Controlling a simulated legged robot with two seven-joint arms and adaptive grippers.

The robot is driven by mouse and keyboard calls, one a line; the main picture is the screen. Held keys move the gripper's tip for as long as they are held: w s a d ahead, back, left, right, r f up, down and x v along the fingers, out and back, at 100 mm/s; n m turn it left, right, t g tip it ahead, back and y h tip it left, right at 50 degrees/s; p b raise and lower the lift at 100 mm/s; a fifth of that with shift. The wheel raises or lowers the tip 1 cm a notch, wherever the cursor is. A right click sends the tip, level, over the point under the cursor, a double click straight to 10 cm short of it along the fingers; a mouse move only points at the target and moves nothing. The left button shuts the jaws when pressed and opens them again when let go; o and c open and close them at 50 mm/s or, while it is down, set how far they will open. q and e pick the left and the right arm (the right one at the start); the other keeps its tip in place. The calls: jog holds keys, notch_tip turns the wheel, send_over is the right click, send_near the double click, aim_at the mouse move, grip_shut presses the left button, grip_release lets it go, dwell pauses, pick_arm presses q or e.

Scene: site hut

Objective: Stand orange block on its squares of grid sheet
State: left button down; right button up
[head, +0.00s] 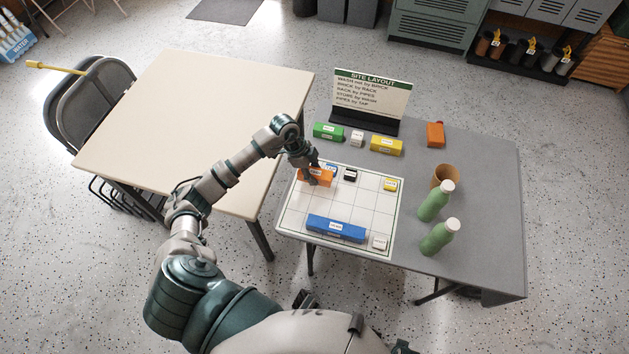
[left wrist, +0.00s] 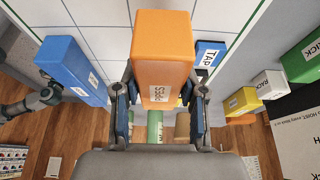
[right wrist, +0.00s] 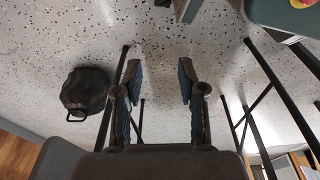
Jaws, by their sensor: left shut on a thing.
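The labelled orange block (head: 314,179) is between the fingers of my left gripper (head: 318,168), at the far-left part of the white grid sheet (head: 331,207). In the left wrist view, the orange block (left wrist: 163,55) lies lengthwise between the closed fingers (left wrist: 163,100). I cannot tell whether it touches the sheet. A small blue block marked TAP (left wrist: 210,53) is close beside it, partly hidden in the head view. My right gripper (right wrist: 160,95) is open and empty, over the floor in the right wrist view.
Behind stand a sign (head: 372,97) and several blocks. Green bottles (head: 437,201) and a brown cup (head: 445,177) stand right.

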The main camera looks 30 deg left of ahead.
pick_arm(q)
notch_tip(320, 180, down, 4)
jog(key=shift+f+b, duration=0.2)
jog(key=shift+b, duration=0.15)
jog(key=c, duration=0.7)
grip_release()
jog(key=shift+o, duration=0.2)
pick_arm(e)
jog(key=shift+w+r, duration=0.55)
jog(key=shift+r, duration=0.3)
pick_arm(q)
jog(key=shift+r, duration=0.2)
jog(key=p+v, duration=0.1)
jog(key=v, duration=1)
jog(key=shift+a+r+p, duration=0.2)
jog(key=shift+r+p, duration=0.1)
jog(key=shift+r, duration=0.05)
pick_arm(e)
jog(key=s+f, duration=0.2)
jog(key=f, duration=0.1)
jog(key=shift+d+f, duration=0.1)
jog(key=shift+f, duration=0.15)
